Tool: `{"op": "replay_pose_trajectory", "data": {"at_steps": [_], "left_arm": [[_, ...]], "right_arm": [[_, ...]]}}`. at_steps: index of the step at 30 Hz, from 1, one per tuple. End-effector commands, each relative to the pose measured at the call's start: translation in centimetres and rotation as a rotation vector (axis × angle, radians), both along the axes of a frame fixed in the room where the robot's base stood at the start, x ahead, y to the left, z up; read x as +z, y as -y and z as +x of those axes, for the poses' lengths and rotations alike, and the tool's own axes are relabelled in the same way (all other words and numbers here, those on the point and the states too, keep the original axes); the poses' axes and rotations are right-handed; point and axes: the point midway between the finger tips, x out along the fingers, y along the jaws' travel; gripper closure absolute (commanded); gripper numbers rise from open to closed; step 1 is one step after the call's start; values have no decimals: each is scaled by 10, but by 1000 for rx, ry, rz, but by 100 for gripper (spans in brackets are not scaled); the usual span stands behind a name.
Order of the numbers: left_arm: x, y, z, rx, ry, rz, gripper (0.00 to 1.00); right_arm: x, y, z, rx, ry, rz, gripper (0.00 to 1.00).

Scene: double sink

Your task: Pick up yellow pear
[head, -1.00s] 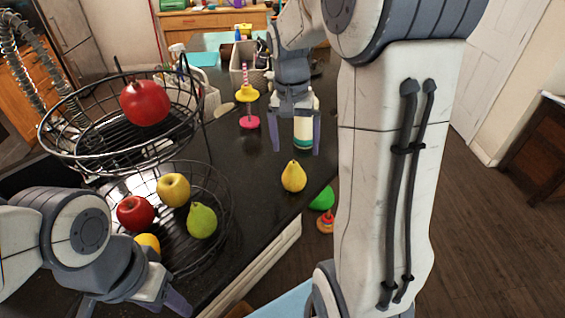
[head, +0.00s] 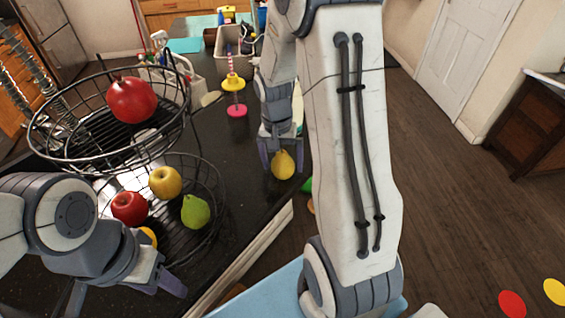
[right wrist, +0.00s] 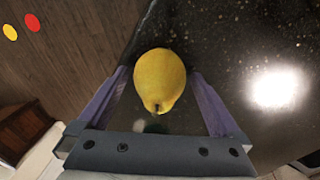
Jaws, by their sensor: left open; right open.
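The yellow pear (head: 283,165) stands on the dark counter near its right edge. In the right wrist view the pear (right wrist: 160,78) sits between the two purple fingers, near their tips. My right gripper (head: 282,168) is open with its fingers on either side of the pear. A gap shows between the pear and the right-hand finger in the wrist view; contact on the other side is hard to tell. My left gripper (head: 172,287) is open and empty at the lower left, beside the lower fruit basket.
A two-tier wire basket (head: 215,215) at left holds a red pomegranate (head: 131,100) above and a green pear (head: 195,211), yellow apple (head: 165,182) and red apple (head: 129,208) below. A ring toy (head: 236,98) and a grey bin (head: 232,45) stand farther back.

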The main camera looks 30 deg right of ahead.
Motion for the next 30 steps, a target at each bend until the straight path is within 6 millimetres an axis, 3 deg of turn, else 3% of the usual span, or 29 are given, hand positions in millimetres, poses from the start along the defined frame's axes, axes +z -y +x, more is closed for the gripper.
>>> {"op": "replay_pose_trajectory", "data": {"at_steps": [2, 3, 9, 10, 20, 26, 30], "left_arm": [[0, 0, 0, 0, 0, 0, 50], [0, 0, 0, 0, 0, 0, 50], [0, 0, 0, 0, 0, 0, 50], [0, 0, 0, 0, 0, 0, 50], [5, 0, 0, 0, 0, 0, 50], [23, 0, 0, -3, 0, 0, 50], [44, 0, 0, -6, 1, 0, 50]], "right_arm": [[0, 0, 0, -1, 0, 0, 0], [0, 0, 0, -1, 0, 0, 8], [0, 0, 0, -1, 0, 0, 84], [1, 1, 0, -1, 0, 0, 88], [6, 1, 0, -1, 1, 0, 88], [26, 1, 0, -1, 1, 0, 88], [50, 1, 0, -1, 1, 0, 88]]}}
